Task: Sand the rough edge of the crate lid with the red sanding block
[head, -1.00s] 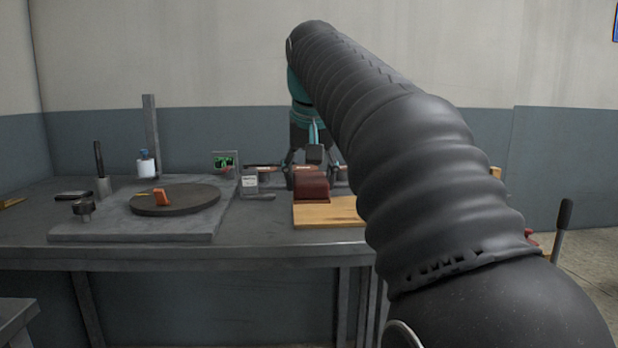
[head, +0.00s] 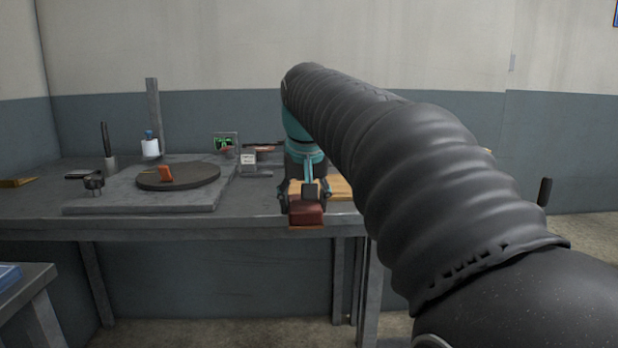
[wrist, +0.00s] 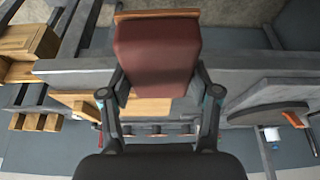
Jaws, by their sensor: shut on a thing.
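The red sanding block (head: 306,214) is dark red with a thin wooden-coloured layer along one face. My gripper (head: 305,196) is shut on it and holds it at the bench's front edge, by the near left part of the lid. In the wrist view the block (wrist: 157,60) sits between the two fingers (wrist: 160,86). The crate lid, a light wooden board (head: 341,187), lies on the bench behind and right of the gripper, partly hidden by my arm. It also shows in the wrist view (wrist: 140,108). I cannot tell whether the block touches the lid.
A grey plate (head: 88,207) on the bench's left carries a dark round disc (head: 205,178) with an orange piece (head: 166,173) on it. A small green-screened device (head: 224,142) stands behind. Wooden boxes (wrist: 25,42) show at left in the wrist view.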

